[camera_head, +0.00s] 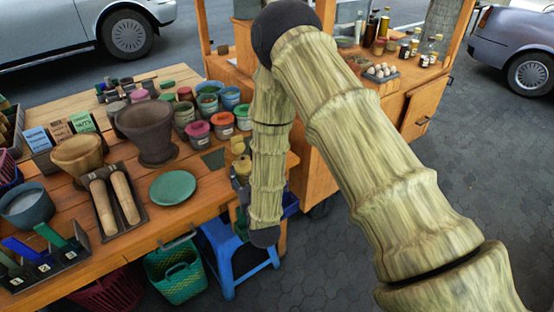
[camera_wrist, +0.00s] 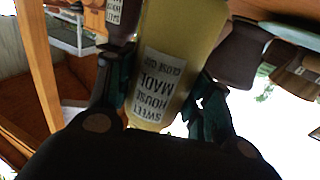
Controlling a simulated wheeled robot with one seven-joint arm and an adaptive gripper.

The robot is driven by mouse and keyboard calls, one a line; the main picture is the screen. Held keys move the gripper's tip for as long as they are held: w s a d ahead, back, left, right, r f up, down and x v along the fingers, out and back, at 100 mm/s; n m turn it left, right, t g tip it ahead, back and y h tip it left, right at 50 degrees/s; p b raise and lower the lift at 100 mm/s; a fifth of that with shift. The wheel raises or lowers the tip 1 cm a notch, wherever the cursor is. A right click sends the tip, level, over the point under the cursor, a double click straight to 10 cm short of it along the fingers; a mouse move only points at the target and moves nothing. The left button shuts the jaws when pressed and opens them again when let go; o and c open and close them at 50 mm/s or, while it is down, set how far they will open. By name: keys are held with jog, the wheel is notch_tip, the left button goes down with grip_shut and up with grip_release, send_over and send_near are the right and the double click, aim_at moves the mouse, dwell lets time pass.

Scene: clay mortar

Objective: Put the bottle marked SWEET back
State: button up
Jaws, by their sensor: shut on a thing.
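The bottle marked SWEET (camera_wrist: 175,55) is pale yellow with a white label reading SWEET HOUSE MADE. In the wrist view its label is upside down, as is the scene around it. My gripper (camera_wrist: 165,95) is shut on it, one dark teal finger on each side. In the head view my arm hides most of the gripper. A small yellow shape (camera_head: 240,146) shows just left of the arm at the table's right edge; I cannot tell surely if it is the held bottle.
The wooden table (camera_head: 190,215) holds a dark mortar (camera_head: 147,131), a wooden mortar (camera_head: 79,155), a tray with two pestles, a green disc (camera_head: 172,187) and several colored pots. Bottles (camera_head: 384,25) and an egg tray (camera_head: 381,73) stand on the cart behind. A blue stool (camera_head: 240,262) is below.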

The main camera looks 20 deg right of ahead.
jog(key=w+d+y+b, duration=0.1)
jog(key=w+d+b, duration=0.2)
jog(key=d+b, duration=1.15)
jog(key=shift+n, duration=0.3)
jog(key=shift+w+d+f+p, duration=0.35)
jog(key=shift+w+f, duration=0.3)
jog(key=shift+w, duration=2)
jog(key=shift+w+d+f+p, duration=0.4)
jog(key=shift+w+f, duration=0.3)
jog(key=shift+w, duration=2)
jog(key=shift+w+d+f+p, duration=0.2)
jog(key=shift+w+d+f, duration=0.35)
jog(key=shift+w, duration=2.1)
jog(key=shift+a+f, duration=0.1)
jog(key=shift+f, duration=0.15)
jog(key=o, duration=1.1)
jog(key=shift+s, duration=0.15)
